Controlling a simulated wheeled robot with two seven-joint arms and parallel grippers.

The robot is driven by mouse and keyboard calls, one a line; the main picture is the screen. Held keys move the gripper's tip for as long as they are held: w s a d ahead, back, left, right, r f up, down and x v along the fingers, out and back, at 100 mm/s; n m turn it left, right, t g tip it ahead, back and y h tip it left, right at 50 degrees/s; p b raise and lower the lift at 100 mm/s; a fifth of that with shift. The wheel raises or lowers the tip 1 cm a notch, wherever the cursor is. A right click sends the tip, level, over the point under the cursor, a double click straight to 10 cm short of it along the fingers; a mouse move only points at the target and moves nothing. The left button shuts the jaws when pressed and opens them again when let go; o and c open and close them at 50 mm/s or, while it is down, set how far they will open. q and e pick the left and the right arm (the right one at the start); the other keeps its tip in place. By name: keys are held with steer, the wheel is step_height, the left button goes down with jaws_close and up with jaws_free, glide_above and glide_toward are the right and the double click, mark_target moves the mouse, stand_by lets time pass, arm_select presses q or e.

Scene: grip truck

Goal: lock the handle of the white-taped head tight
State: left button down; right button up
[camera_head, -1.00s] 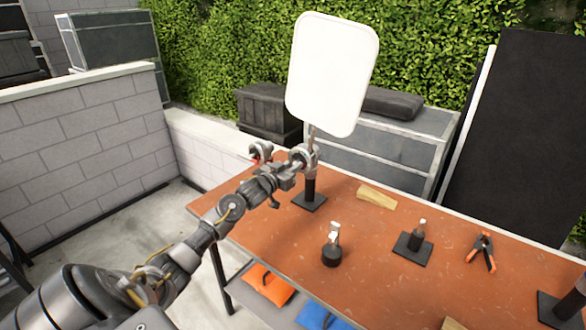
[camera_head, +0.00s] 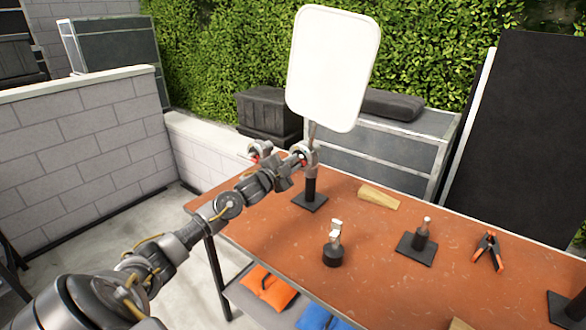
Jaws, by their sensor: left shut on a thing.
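A white rectangular panel (camera_head: 333,68) stands tilted on a thin rod above a grip head (camera_head: 304,150) on a short black post with a flat base (camera_head: 311,202). My left gripper (camera_head: 292,166) is at this head, just below the panel, and is shut on a small part there, apparently the head's handle. The fingers and wrist hide much of the handle, and I cannot make out white tape. A metal piece with a bit of red (camera_head: 259,150) shows just left of the head. My right gripper is not in view.
The orange-brown table (camera_head: 375,252) holds a wooden wedge (camera_head: 379,197), a small round-based fitting (camera_head: 333,249), another black stand (camera_head: 418,246) and an orange-tipped clamp (camera_head: 488,250). Orange (camera_head: 267,287) and blue (camera_head: 320,318) bags lie below. A block wall (camera_head: 80,150) stands left.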

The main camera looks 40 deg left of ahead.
arm_select(q)
steer(key=m+b, duration=0.2)
steer(key=m, duration=0.1)
steer(key=shift+f+m, duration=0.15)
steer(key=shift+m, duration=0.15)
steer(key=shift+m+b, duration=1.05)
steer(key=shift+m, duration=0.65)
steer(key=c, duration=1.3)
jaws_free()
